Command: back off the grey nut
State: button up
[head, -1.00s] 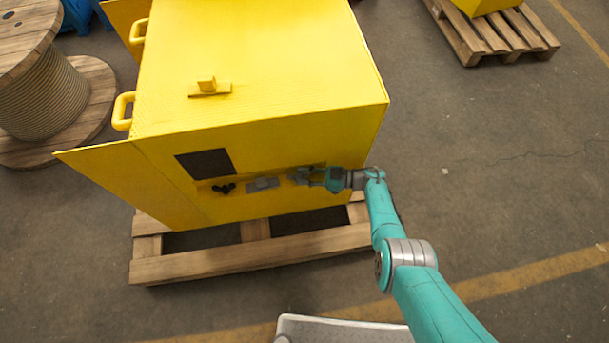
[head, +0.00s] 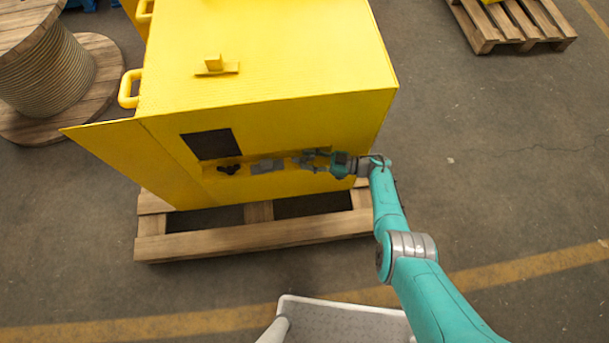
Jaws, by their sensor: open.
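My gripper (head: 318,160) is open at the front face of the yellow machine housing (head: 290,60), near its right end. It reaches in from the right, by a long shelf or opening in that face. A grey block-like part (head: 267,166) sits on the shelf just left of my gripper. A black knobbed part (head: 229,169) is further left. I cannot make out the grey nut; it is too small or hidden by my gripper. I cannot tell whether the fingers touch anything.
The housing stands on a wooden pallet (head: 250,238). A dark square opening (head: 207,144) is above the black part. A yellow panel (head: 130,155) swings out at the left. A wooden cable reel (head: 50,80) stands far left. The floor on the right (head: 500,180) is clear.

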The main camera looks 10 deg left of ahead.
jog(key=shift+s+m+t, duration=0.15)
jog(key=shift+m+t, duration=0.15)
jog(key=shift+t, duration=0.2)
